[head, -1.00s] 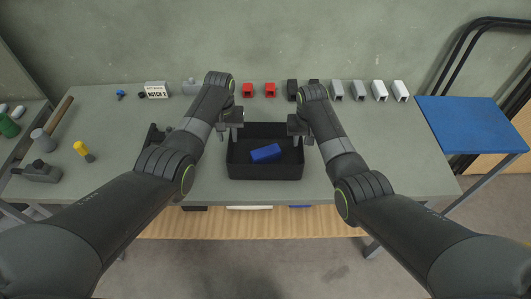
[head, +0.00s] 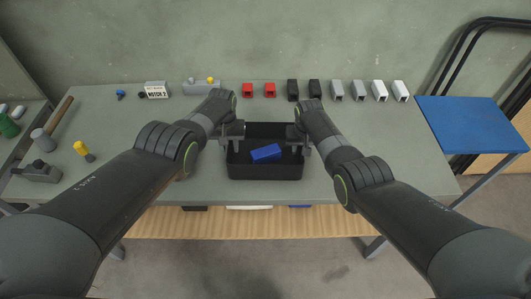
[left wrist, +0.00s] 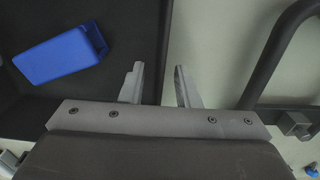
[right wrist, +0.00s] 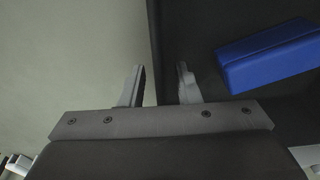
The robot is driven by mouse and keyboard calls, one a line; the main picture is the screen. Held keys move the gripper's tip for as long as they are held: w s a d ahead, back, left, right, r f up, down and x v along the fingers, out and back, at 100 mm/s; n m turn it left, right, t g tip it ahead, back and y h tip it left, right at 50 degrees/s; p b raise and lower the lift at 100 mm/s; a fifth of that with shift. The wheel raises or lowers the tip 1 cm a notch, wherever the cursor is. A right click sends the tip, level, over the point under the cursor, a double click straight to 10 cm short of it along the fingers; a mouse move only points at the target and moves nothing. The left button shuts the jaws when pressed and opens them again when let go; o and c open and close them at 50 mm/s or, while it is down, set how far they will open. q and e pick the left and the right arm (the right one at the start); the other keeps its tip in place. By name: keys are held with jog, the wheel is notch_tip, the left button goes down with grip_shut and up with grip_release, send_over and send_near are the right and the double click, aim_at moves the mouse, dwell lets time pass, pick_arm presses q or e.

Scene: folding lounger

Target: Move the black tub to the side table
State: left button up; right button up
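The black tub (head: 265,172) stands on the grey-green workbench with a blue block (head: 265,152) lying inside it. My left gripper (head: 233,147) is at the tub's left wall. In the left wrist view its fingers (left wrist: 158,85) are apart, one on each side of the wall (left wrist: 164,45). My right gripper (head: 300,148) is at the right wall. In the right wrist view its fingers (right wrist: 160,85) are also apart, with the wall (right wrist: 153,45) between them. A blue-topped side table (head: 470,124) stands to the right of the bench.
Red, black, grey and white blocks (head: 338,91) line the bench's back edge. A sign (head: 156,90) and a grey fixture with a yellow knob (head: 201,87) are at the back left. The bench right of the tub is clear.

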pick_arm(q)
grip_shut()
pick_arm(e)
grip_shut()
pick_arm(q)
jog(key=shift+r, duration=0.15)
pick_arm(e)
jog(key=shift+r, duration=0.2)
